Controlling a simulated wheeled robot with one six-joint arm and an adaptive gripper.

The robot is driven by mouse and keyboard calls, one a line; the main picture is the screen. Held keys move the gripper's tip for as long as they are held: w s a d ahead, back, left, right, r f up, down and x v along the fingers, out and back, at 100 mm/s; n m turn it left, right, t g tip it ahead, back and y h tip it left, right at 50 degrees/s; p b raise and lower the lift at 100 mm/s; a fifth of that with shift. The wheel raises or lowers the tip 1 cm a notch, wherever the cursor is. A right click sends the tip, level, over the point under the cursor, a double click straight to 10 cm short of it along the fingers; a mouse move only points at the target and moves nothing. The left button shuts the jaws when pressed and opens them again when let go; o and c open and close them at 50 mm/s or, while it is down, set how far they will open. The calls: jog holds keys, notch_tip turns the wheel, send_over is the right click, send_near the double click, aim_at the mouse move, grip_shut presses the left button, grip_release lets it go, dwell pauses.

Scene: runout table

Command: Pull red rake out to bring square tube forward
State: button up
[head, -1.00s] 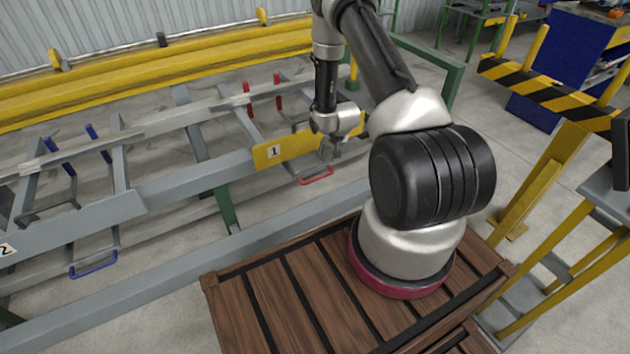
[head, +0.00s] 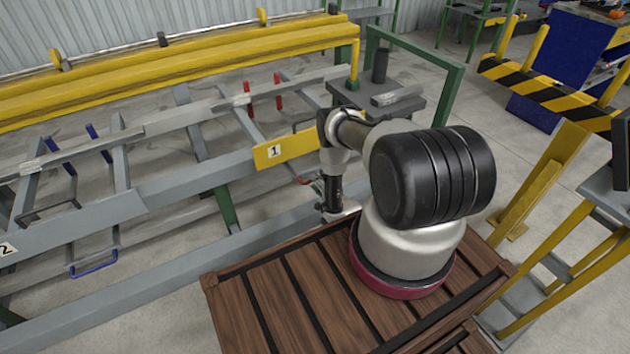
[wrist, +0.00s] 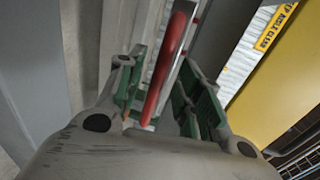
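The red rake shows as two upright red prongs (head: 247,94) on the rack and a red handle (head: 304,181) below the yellow plate marked 1. My arm hides part of the handle. A long grey bar, seemingly the square tube (head: 318,80), lies across the rack beside the prongs. My gripper (wrist: 160,95) shows in the wrist view with its green-padded fingers apart. The red handle bar (wrist: 167,65) runs between them, with a visible gap on the right finger's side. In the head view my gripper is low by the rack's front, mostly hidden.
The yellow plate (head: 285,149) is just above the handle. Another lane has blue prongs (head: 105,144) and a blue handle (head: 93,265). A grey lower beam (head: 190,268) runs along the rack's front. A small grey table (head: 400,97) stands behind my arm.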

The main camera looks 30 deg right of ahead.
jog(key=shift+x, duration=1.3)
grip_shut()
